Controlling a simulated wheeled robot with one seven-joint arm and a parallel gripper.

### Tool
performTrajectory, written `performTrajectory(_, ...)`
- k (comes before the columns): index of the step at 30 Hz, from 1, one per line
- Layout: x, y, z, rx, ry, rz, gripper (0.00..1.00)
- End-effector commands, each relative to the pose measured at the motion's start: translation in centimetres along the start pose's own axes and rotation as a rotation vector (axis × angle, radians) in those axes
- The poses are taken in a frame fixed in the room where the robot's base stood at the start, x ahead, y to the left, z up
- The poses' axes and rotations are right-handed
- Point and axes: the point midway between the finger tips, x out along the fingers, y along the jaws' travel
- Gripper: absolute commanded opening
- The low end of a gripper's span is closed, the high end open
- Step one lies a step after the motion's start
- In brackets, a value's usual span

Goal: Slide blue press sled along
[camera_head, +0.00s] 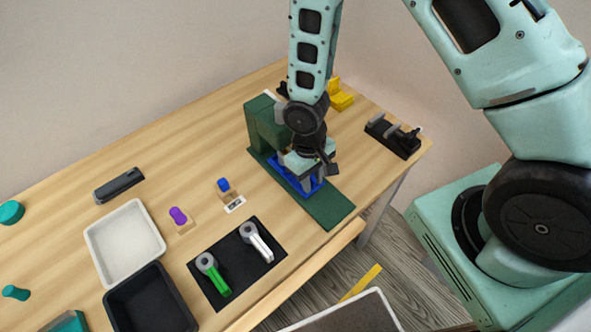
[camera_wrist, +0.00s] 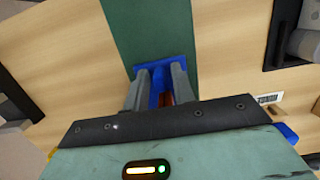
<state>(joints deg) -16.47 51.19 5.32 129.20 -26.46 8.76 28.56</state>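The blue press sled (camera_head: 302,185) sits on the long green base (camera_head: 328,208) of the press, partly hidden by my gripper (camera_head: 318,180). The green press upright (camera_head: 262,122) stands at its far left end. In the wrist view the sled's blue plate (camera_wrist: 180,68) lies on the green strip (camera_wrist: 150,35). My two grey fingers (camera_wrist: 160,85) reach down over it, apart, with a blue part of the sled and a small reddish piece between them. I cannot tell whether the fingers grip the blue part or only stand around it.
A black mat (camera_head: 237,278) with green-handled and white-handled tools lies in front of the press. White (camera_head: 125,240) and black (camera_head: 150,300) trays are at the left. A black fixture (camera_head: 392,138) and yellow blocks (camera_head: 340,97) are beyond. The green base's near end is clear.

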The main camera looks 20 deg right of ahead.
Motion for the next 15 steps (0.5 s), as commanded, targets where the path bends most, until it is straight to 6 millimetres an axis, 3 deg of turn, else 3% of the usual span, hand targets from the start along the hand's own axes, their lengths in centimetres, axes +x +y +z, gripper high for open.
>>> performTrajectory(1,1.0,-0.1,0.3,0.0,-0.012,-0.003,0.0)
performTrajectory(15,1.4,-0.1,1.9,-0.001,-0.013,-0.002,0.0)
